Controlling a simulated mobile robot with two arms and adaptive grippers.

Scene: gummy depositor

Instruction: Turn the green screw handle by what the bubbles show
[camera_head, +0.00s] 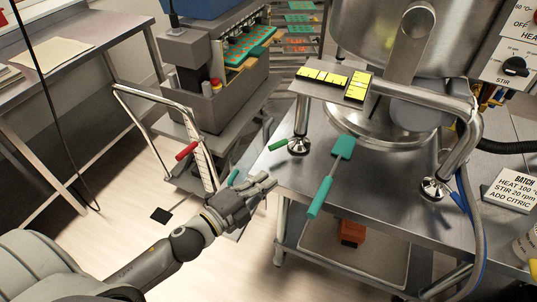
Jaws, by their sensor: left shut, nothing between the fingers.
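The green screw handle (278,145) sticks out to the left from the left levelling foot (299,147) of the kettle frame, on the steel table. Two yellow spirit levels, one long (322,77) and one set crosswise (357,87), lie on a grey plate above that foot. Their bubbles are too small to read. My left gripper (270,182) is shut and empty at the table's left edge, below and slightly left of the green handle and apart from it. My right gripper is out of view.
A teal spatula (320,196) lies on the table right of my gripper. Another levelling foot (435,188) stands at the right. A red handle (187,151) is on the depositor trolley at left. The kettle (375,30) fills the back. A batch card (510,191) stands at right.

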